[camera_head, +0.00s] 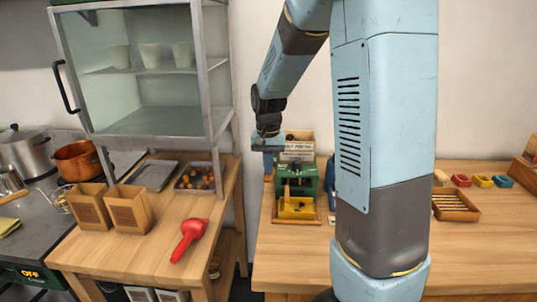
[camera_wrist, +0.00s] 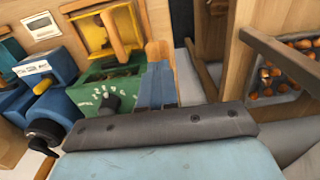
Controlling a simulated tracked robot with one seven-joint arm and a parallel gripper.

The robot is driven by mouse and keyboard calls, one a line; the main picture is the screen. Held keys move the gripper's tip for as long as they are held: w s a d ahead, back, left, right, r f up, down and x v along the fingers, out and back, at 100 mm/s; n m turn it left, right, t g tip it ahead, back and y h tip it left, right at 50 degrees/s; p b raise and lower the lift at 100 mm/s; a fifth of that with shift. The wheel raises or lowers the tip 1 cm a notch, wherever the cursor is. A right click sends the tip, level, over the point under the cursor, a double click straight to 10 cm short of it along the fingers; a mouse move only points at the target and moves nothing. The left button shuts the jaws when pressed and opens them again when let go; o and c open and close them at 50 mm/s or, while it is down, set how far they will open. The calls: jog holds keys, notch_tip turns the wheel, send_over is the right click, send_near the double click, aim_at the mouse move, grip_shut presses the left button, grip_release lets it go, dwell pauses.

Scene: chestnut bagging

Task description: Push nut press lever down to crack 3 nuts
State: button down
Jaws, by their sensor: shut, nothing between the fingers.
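The green nut press (camera_head: 297,180) stands on the right-hand bench, with a yellow tray (camera_head: 297,208) at its front. In the wrist view the press (camera_wrist: 107,95) shows a dial, and the yellow tray (camera_wrist: 88,38) lies beyond it. My gripper (camera_head: 268,145) is shut and empty, just above the press's left side. In the wrist view its blue fingers (camera_wrist: 157,82) are together beside the press. An orange-brown upright piece (camera_wrist: 158,50), perhaps the lever, shows at their tips; I cannot tell if they touch it. No nuts are discernible inside the press.
A blue machine with a black crank (camera_wrist: 45,95) stands close beside the press. A tray of brown nuts (camera_head: 180,184), two paper bags (camera_head: 130,212) and a red scoop (camera_head: 188,240) are on the left bench. A gap separates the benches.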

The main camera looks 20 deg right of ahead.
jog(key=shift+f, duration=0.1)
jog(key=shift+s+a+f, duration=0.1)
jog(key=shift+s+f, duration=0.05)
jog(key=shift+f, duration=1.05)
jog(key=shift+w+d+r, duration=0.1)
jog(key=shift+w+r, duration=0.05)
jog(key=shift+r, duration=1.4)
jog(key=shift+w+d+r, duration=0.1)
jog(key=shift+w+r, duration=0.1)
jog(key=shift+r, duration=1.3)
jog(key=shift+w+r, duration=0.15)
jog(key=shift+r, duration=1.4)
jog(key=shift+f, duration=0.1)
jog(key=shift+f, duration=0.7)
jog(key=shift+s+f, duration=0.1)
jog(key=shift+f, duration=0.3)
